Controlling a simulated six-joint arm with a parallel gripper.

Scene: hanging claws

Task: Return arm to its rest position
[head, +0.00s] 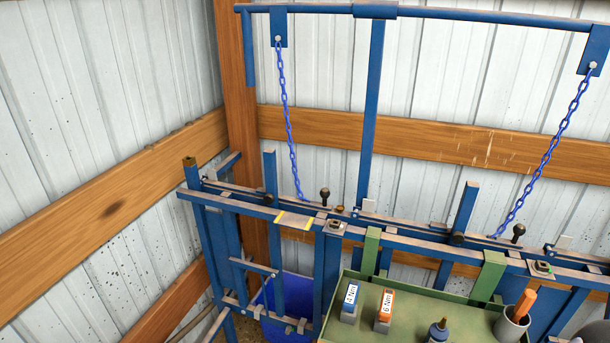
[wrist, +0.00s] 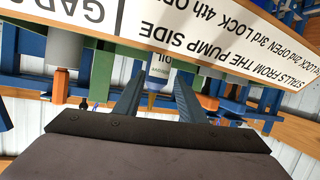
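My gripper (wrist: 160,82) shows in the wrist view with its two dark fingers apart. Nothing is held between them. A white and blue bottle marked OIL (wrist: 158,72) appears beyond the gap, and the gripper looks clear of it. My arm and gripper are out of the head view. In that view, the blue frame (head: 373,110) stands against the wall, with a left chain (head: 288,115) and a right chain (head: 548,150) hanging from its top bar down to the rail.
A green tray (head: 410,318) at the lower right holds a blue-labelled block (head: 350,303), an orange block (head: 384,312), a bottle (head: 437,332) and a grey cup (head: 510,326). A blue bin (head: 290,290) stands below the rail. A lettered sign (wrist: 215,45) crosses the wrist view upside down.

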